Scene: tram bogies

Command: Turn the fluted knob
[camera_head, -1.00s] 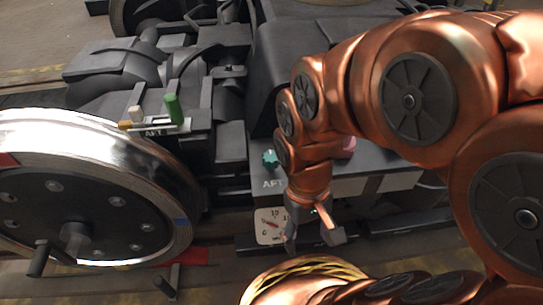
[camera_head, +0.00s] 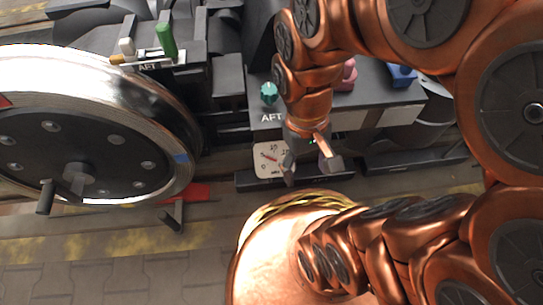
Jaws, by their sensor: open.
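A teal knob (camera_head: 269,93) with a ridged, fluted-looking edge sits on the dark box (camera_head: 378,118) marked AFT, left of my arm. A pink knob-like part (camera_head: 347,74) and a blue part (camera_head: 402,75) sit farther right on the same box; their shapes are less clear. My gripper (camera_head: 313,171) points down in front of the box, below and right of the teal knob and apart from it. Its fingers are spread with nothing seen between them.
A white dial gauge (camera_head: 269,159) is just left of my gripper. A large steel wheel (camera_head: 95,130) with a crank handle fills the left. A green lever (camera_head: 166,40) and a white one (camera_head: 127,46) stand on a plate marked AFT. Paved floor lies in front.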

